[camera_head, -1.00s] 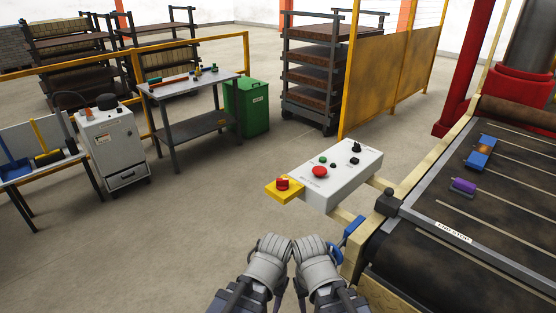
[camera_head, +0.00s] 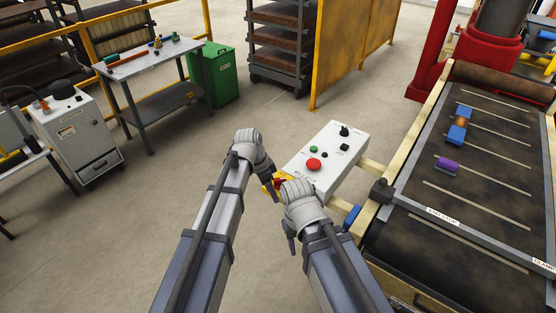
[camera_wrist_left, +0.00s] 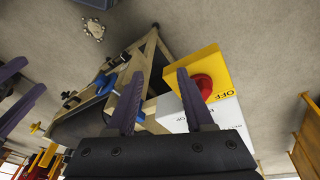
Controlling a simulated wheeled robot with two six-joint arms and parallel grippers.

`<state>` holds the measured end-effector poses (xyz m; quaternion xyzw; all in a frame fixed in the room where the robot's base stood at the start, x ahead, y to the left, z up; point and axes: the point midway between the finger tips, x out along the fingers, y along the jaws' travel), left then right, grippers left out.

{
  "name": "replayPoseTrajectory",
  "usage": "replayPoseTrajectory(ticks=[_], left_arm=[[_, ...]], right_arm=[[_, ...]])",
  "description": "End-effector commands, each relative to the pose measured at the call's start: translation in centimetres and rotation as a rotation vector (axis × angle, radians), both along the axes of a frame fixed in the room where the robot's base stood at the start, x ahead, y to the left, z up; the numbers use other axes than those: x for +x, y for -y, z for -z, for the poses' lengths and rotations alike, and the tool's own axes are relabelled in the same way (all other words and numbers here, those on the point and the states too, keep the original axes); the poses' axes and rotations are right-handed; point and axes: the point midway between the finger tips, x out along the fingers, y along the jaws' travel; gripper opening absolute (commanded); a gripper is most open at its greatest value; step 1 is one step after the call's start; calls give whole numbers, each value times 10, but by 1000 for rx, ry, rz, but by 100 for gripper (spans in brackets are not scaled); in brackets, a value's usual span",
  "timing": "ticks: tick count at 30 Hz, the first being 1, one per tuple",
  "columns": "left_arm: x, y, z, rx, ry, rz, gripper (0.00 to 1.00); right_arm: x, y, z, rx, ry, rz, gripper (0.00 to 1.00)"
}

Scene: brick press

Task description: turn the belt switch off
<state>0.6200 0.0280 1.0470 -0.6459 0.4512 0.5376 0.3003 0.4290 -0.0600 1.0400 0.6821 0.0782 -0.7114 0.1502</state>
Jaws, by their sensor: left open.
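The white control box (camera_head: 325,160) stands on a beam beside the belt. Its top has a large red button (camera_head: 313,165), a small green button (camera_head: 313,149), a black knob (camera_head: 344,131) and a small black switch (camera_head: 345,147). I cannot read which is the belt switch. A yellow box (camera_wrist_left: 208,66) with a red button (camera_wrist_left: 202,87) and the word OFF joins its near end; my arms partly hide it in the head view. My left gripper (camera_wrist_left: 159,73) is open and empty near it. My right gripper (camera_head: 290,240) points down, left of the beam; its jaws are unclear.
The belt (camera_head: 470,200) on the right carries blue and purple pieces. A blue part (camera_head: 352,216) and a black block (camera_head: 381,190) sit along its frame. A table (camera_head: 150,58), green bin (camera_head: 217,74) and grey cabinet (camera_head: 78,130) stand left; the floor between is clear.

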Motion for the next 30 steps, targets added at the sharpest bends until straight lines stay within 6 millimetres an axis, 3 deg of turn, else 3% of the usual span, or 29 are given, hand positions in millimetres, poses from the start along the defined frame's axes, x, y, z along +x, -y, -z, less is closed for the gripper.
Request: replayPoseTrajectory(ticks=[1, 3, 10, 20, 30], left_arm=[[24, -1, -25, -28, 25, 53, 52], [43, -3, -38, -60, 62, 126, 52], [71, -7, -57, -111, 132, 253, 52], [71, -5, -49, -114, 137, 264, 52], [74, 8, -15, -113, 137, 264, 52]], right_arm=[[0, 0, -23, 0, 0, 1, 50], [0, 0, -34, 0, 0, 1, 50], [0, 0, -48, 1, 0, 2, 50], [0, 0, -40, 0, 0, 1, 50], [0, 0, -5, -1, 0, -6, 50]])
